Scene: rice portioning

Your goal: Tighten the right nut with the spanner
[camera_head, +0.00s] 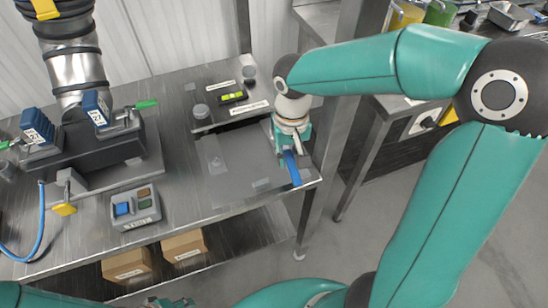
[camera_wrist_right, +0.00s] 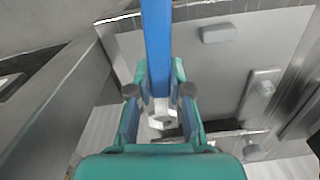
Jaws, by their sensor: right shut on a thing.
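My right gripper (camera_head: 289,143) is shut on the blue spanner (camera_head: 292,170) at the right end of the bench. The blue handle points toward the bench's front right corner. In the right wrist view the spanner (camera_wrist_right: 157,50) runs up between the two fingers, with pale metal at its lower end. A pipe fixture (camera_head: 97,150) stands at the left, with two blue blocks, the right one (camera_head: 97,108) beside a green-tipped metal part (camera_head: 144,104). I cannot make out the right nut clearly. A small teal part at the bottom edge may be my left gripper (camera_head: 168,302).
A grey box with coloured buttons (camera_head: 136,222) sits at the bench's (camera_head: 195,195) front. Cardboard boxes (camera_head: 127,265) lie on the lower shelf. The bench middle is mostly clear.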

